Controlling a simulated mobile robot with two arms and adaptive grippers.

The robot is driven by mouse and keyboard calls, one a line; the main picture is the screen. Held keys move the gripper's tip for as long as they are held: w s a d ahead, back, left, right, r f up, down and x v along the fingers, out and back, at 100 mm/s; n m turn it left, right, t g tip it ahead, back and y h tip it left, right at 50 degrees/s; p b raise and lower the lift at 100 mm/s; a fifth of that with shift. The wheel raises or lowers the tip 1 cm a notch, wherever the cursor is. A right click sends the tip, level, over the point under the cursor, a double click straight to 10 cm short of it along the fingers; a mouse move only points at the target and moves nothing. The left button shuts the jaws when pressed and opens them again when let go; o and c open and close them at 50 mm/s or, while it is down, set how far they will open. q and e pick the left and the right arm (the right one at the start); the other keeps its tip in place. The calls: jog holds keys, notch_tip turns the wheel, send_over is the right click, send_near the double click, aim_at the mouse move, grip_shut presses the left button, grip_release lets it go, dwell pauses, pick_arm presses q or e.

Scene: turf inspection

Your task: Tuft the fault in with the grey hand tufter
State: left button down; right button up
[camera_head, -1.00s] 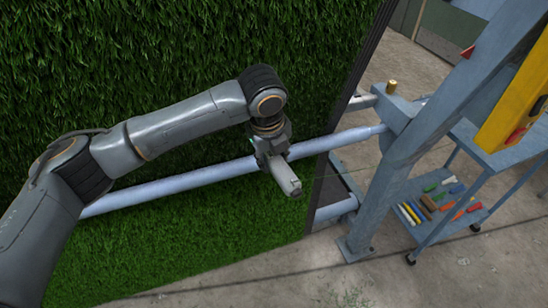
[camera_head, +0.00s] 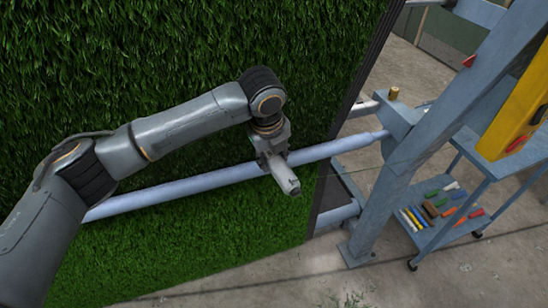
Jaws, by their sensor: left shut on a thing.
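My left gripper (camera_head: 270,148) is shut on a grey tool, which looks like the grey hand tufter (camera_head: 286,180). The tufter points down and to the right, in front of the steel roller bar and the turf near its right edge. The jaws hide part of it. The green turf (camera_head: 180,60) hangs as a tall sheet behind my left arm. I cannot make out a fault in the turf that shows; my arm covers part of it. My right gripper is not in view.
A pale steel roller bar (camera_head: 215,177) crosses the turf to a blue-grey frame post (camera_head: 400,160) at the right. Concrete floor is open below.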

pick_arm(q)
jog(key=shift+w+r, duration=0.15)
jog(key=shift+w, duration=0.1)
jog(key=shift+w+d+r+p, duration=0.1)
jog(key=shift+w+d+p, duration=0.05)
jog(key=shift+d+p, duration=0.35)
jog(key=shift+w+d, duration=0.15)
jog(key=shift+d, duration=0.3)
jog(key=w+d+p, duration=0.1)
jog(key=w+d, duration=0.1)
jog(key=d, duration=0.5)
jog(key=shift+w+p, duration=0.25)
jog(key=shift+p, duration=0.05)
dwell(0.7)
